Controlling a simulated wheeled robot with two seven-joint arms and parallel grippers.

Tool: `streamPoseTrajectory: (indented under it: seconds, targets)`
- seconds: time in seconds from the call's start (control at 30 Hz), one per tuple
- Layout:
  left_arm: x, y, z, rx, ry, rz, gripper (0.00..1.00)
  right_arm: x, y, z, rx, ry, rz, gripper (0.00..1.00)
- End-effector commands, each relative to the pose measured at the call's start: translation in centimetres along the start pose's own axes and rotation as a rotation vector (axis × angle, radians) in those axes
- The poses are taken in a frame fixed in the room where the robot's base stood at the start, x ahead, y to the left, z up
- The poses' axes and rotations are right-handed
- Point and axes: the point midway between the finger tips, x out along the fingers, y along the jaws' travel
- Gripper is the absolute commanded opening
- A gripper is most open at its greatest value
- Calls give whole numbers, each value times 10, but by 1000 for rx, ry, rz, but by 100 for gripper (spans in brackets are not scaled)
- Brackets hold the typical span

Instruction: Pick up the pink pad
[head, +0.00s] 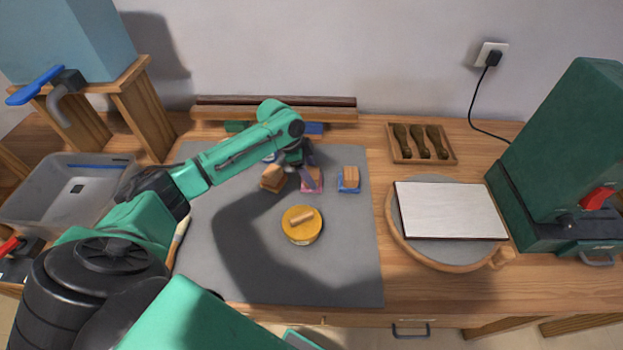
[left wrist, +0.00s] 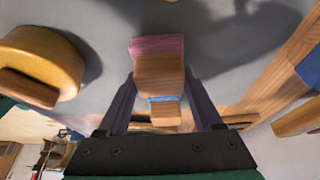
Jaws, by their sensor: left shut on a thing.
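The pink pad (head: 312,187) has a wooden block handle on top and is at the back of the grey mat. It also shows in the left wrist view (left wrist: 157,46). My left gripper (head: 304,170) points down over it from behind. In the left wrist view my two dark fingers (left wrist: 161,78) stand on either side of the wooden handle, shut on it. I cannot tell whether the pad touches the mat. My right gripper is not in view.
A blue pad (head: 348,185) with a wooden handle lies close right; another wooden-handled piece (head: 273,178) is close left. A round yellow piece (head: 302,233) stands in front. The grey mat (head: 340,270) is bare at the front. A wooden rail (head: 330,114) runs behind.

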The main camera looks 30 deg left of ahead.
Motion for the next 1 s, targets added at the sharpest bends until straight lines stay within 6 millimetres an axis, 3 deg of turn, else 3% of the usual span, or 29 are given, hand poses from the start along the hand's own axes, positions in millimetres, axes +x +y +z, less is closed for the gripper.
streamPoseTrajectory:
  seconds: [0.23, 0.37, 0.47, 0.8, 1.0]
  targets:
    - [-2, 0, -1, 0, 1, -1, 11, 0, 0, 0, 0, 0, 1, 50]
    - [-13, -1, -6, 1, 3, -2, 11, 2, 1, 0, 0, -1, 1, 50]
    - [-30, -1, -13, 2, 2, -4, 11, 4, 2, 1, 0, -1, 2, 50]
    - [-125, -1, -52, 3, 4, -5, 11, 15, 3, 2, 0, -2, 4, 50]
    - [-168, -1, -70, 1, 3, -1, 11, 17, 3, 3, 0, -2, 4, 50]
